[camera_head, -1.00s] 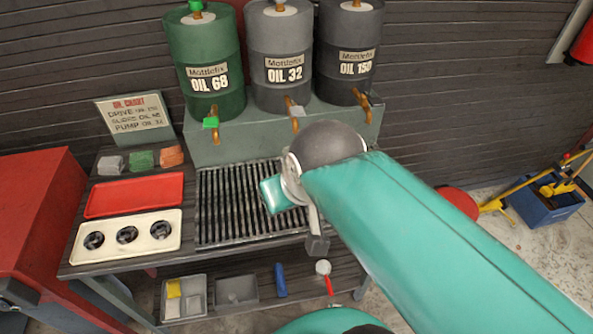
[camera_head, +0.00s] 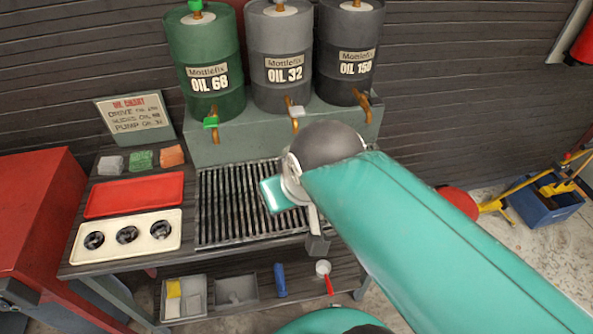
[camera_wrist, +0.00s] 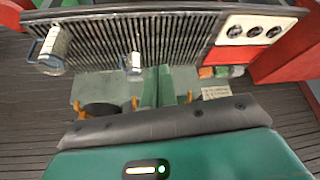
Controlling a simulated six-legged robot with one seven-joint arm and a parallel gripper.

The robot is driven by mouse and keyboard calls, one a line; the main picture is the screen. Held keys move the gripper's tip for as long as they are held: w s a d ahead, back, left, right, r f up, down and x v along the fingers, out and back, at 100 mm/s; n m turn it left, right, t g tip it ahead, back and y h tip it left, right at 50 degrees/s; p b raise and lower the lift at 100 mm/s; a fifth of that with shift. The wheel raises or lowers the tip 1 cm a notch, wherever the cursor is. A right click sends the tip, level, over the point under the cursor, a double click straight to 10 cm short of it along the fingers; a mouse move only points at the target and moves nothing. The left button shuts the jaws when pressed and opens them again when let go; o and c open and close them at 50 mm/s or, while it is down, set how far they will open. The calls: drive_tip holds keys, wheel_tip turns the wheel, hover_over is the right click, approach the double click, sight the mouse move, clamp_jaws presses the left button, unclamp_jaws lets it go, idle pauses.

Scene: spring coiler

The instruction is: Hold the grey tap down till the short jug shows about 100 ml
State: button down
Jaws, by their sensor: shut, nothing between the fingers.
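The grey tap (camera_head: 296,111), brass with a light grey handle, sits under the light grey OIL 32 drum (camera_head: 281,55) in the head view. In the upside-down wrist view a small clear jug (camera_wrist: 133,67), seemingly the short one, stands on the slatted grate (camera_head: 222,205). A larger clear jug (camera_wrist: 53,50) stands further left there. My arm hides both jugs in the head view. My gripper (camera_wrist: 160,78) shows as green fingers, shut and empty, beside the small jug in the wrist view. I see no contact with the tap. The jugs' oil levels are too small to read.
A green OIL 68 drum (camera_head: 205,60) and a dark OIL 150 drum (camera_head: 347,50) flank the middle one, each with a tap. A red tray (camera_head: 135,194) and a cream panel with three round holes (camera_head: 126,254) lie left of the grate. A red cabinet (camera_head: 35,215) stands further left.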

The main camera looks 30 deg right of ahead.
wheel_tip(320, 180, up, 7)
idle(0.5)
drive_tip(key=shift+s, duration=0.1)
